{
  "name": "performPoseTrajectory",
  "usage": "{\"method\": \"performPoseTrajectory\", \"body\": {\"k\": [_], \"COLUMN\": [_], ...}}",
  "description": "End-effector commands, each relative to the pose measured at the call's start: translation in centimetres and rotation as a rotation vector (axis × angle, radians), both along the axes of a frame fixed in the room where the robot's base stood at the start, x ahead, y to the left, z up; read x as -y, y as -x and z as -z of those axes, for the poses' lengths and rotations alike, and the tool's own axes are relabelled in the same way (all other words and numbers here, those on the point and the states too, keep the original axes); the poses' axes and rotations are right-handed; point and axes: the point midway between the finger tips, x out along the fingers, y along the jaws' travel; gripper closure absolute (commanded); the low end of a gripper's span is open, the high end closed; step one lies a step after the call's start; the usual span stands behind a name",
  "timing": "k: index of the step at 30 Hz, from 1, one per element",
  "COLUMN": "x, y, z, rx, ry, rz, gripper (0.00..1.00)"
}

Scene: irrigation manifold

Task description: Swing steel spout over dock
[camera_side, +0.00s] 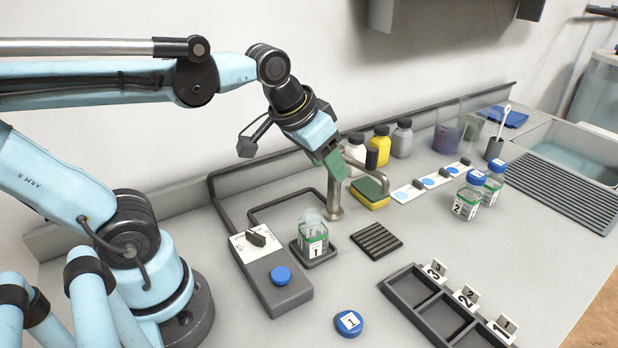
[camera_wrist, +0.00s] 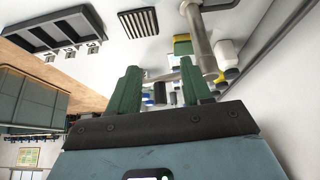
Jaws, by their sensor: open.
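The steel spout (camera_side: 335,203) stands on a post behind the dock, and its upper arm reaches right toward a black grip (camera_side: 372,157), away from the dock. My gripper (camera_side: 336,170) has green fingers and is beside the spout's upper part; whether they touch is unclear. In the wrist view my gripper (camera_wrist: 160,76) is open, with the steel spout (camera_wrist: 198,42) passing close by the right finger and a dark cylinder between the fingers. The dock (camera_side: 322,262) is a small black tray holding an open glass jar labelled 1 (camera_side: 315,243).
A control box (camera_side: 278,283) with a knob and blue button is left of the dock. A blue lid (camera_side: 349,322), a black slotted mat (camera_side: 376,240) and a compartment rack (camera_side: 410,287) lie nearby. A yellow-green sponge (camera_side: 372,200) and bottles (camera_side: 402,140) stand behind.

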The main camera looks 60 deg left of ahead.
Motion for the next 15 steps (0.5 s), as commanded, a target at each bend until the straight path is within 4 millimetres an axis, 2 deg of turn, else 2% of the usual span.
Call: {"method": "performPoseTrajectory", "body": {"k": [1,6,15], "x": [0.1,0.4,0.9], "y": [-1.1,-3.9,-8.0], "z": [-1.5,-5.3,-9.9], "rx": [-0.037,-0.169,-0.392], "ry": [0.005,0.018,0.029], "rz": [-0.007,-0.037,-0.093], "gripper": [0.51,0.51,0.51]}}
